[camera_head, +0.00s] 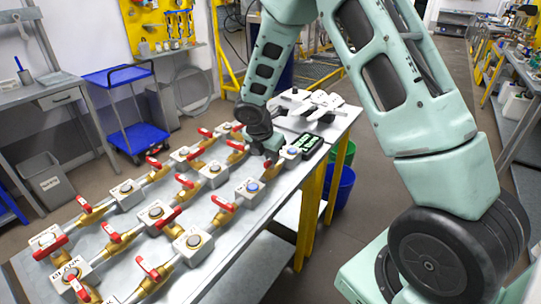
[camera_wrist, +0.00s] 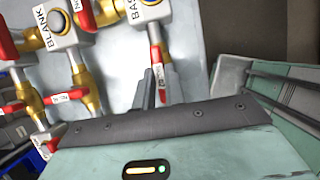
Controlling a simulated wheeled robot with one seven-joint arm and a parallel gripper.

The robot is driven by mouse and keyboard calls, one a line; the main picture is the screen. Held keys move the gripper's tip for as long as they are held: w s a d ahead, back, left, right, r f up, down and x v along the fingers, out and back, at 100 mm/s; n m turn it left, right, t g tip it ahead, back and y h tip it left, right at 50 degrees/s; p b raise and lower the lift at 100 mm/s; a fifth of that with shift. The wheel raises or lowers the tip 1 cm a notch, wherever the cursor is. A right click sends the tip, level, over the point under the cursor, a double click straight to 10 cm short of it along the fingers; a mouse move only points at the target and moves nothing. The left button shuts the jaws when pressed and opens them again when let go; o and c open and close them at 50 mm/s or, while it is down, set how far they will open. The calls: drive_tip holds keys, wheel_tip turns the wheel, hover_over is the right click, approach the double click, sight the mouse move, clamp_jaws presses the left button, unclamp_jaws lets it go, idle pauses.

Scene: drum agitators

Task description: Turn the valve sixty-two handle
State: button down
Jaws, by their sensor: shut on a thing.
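A red valve handle (camera_head: 266,174) is at the right end of the front row of valves on the bench, below my gripper (camera_head: 269,160). In the wrist view, my gripper (camera_wrist: 156,84) is shut on this red handle (camera_wrist: 156,58), which stands upright in the picture between the fingers. A white block marked "BAS…" (camera_wrist: 150,10) is just above it, its text cut off. The handle carries a small label, but its number is too small to read. The valve body under the handle is mostly hidden by my gripper.
Several other brass valves with red handles (camera_head: 223,204) stand in rows close to the left. A white block marked "BLANK" (camera_wrist: 61,27) is nearby. A black display (camera_head: 305,146) and grey parts (camera_head: 312,104) lie behind on the bench (camera_head: 255,220). A blue cart (camera_head: 140,138) stands beyond.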

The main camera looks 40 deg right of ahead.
drive_tip(key=shift+m, duration=0.3)
drive_tip(key=m+p, duration=0.1)
drive_tip(key=m, duration=0.1)
drive_tip(key=m+g+p, duration=0.1)
drive_tip(key=shift+w+r+m+g, duration=0.1)
drive_tip(key=shift+w+m+g, duration=0.05)
drive_tip(key=shift+m+g, duration=0.2)
drive_tip(key=m+g, duration=0.1)
drive_tip(key=m, duration=0.1)
drive_tip(key=m+p, duration=0.1)
drive_tip(key=m, duration=0.1)
drive_tip(key=shift+w+m+g, duration=0.15)
drive_tip(key=shift+m+g, duration=0.2)
drive_tip(key=m+g+y, duration=0.1)
drive_tip(key=m, duration=0.3)
drive_tip(key=shift+w+d, duration=0.1)
drive_tip(key=m+y, duration=0.1)
drive_tip(key=m, duration=0.1)
drive_tip(key=m+g, duration=0.1)
drive_tip(key=m, duration=0.1)
drive_tip(key=shift+d+m+y, duration=0.1)
drive_tip(key=shift+m+y, duration=0.2)
drive_tip(key=shift+y, duration=0.1)
drive_tip(key=c, duration=1.5)
unclamp_jaws()
drive_tip(key=shift+o, duration=0.2)
